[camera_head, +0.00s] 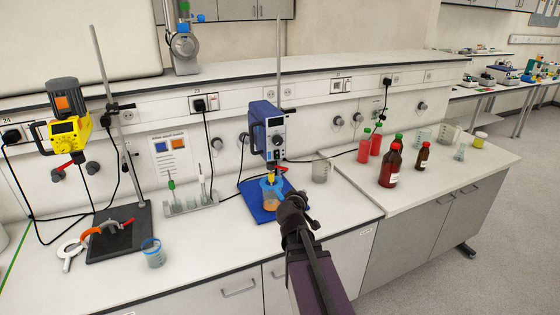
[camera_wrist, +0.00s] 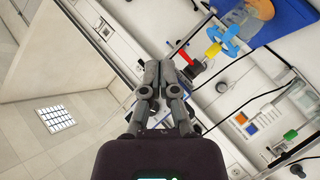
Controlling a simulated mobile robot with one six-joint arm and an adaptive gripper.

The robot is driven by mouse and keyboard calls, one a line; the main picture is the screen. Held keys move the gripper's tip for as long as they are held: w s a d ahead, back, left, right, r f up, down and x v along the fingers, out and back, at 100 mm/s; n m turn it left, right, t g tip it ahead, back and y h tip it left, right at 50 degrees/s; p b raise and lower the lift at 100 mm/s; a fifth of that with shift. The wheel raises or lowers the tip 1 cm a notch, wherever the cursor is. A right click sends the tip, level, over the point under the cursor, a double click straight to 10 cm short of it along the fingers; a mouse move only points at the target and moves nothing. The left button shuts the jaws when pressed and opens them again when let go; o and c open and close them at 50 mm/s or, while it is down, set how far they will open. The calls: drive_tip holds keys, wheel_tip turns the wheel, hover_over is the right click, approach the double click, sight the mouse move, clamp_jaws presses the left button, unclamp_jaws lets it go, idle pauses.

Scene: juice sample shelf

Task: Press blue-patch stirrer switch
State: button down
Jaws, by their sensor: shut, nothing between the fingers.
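The blue stirrer (camera_head: 259,125) hangs on an upright rod at the bench's middle, its display and dark control panel (camera_head: 277,139) facing out. Its switch is too small to make out. Below it a beaker of orange liquid (camera_head: 271,203) stands on a blue base plate (camera_head: 258,213), which also shows in the wrist view (camera_wrist: 290,20). My gripper (camera_head: 290,200) is shut and empty, in front of the beaker and below the stirrer's panel in the picture. In the wrist view its fingertips (camera_wrist: 168,65) show close to a red part (camera_wrist: 195,67); I cannot tell whether they touch.
A notice (camera_head: 170,153) with blue and orange squares is on the wall.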

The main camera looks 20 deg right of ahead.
sight(277, 158)
drive_tip(key=w+r+n+t+y+p, duration=0.1)
drive_tip(key=w+r+n+t+y, duration=0.3)
drive_tip(key=n+y, duration=0.5)
drive_tip(key=shift+w+r+n+t, duration=0.25)
drive_tip(key=shift+r+n+t, duration=0.35)
drive_tip(key=shift+n, duration=3)
drive_tip(key=shift+w+f, duration=0.1)
drive_tip(key=w, duration=0.4)
drive_tip(key=w+f+b, duration=0.1)
drive_tip(key=w, duration=0.8)
drive_tip(key=shift+w+a+f+b, duration=0.3)
drive_tip(key=shift+w+f, duration=0.05)
